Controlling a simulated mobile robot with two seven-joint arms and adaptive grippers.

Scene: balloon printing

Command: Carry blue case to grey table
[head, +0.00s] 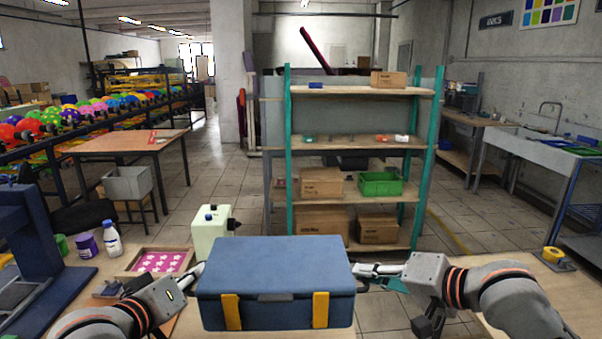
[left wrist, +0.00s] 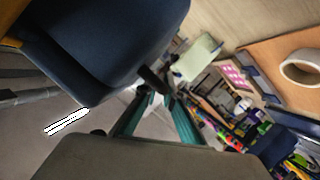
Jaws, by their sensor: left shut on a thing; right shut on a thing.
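The blue case (head: 275,268), with two yellow latches on its front, is level in front of me in the head view, at the near worktable (head: 185,325). I cannot tell whether its bottom touches the table. My left gripper (head: 194,277) is shut on its left side and my right gripper (head: 372,272) is shut on its right side. In the left wrist view the case (left wrist: 105,45) fills the upper left, and the teal fingers of my left gripper (left wrist: 155,92) meet a dark handle on it.
A shelf rack with teal posts (head: 287,165) stands straight ahead, holding boxes and a green crate (head: 380,184). A pale green device (head: 211,230) and a pink patterned tray (head: 160,262) are left of the case. A yellow tape roll (head: 553,255) lies right. Floor is open at centre right.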

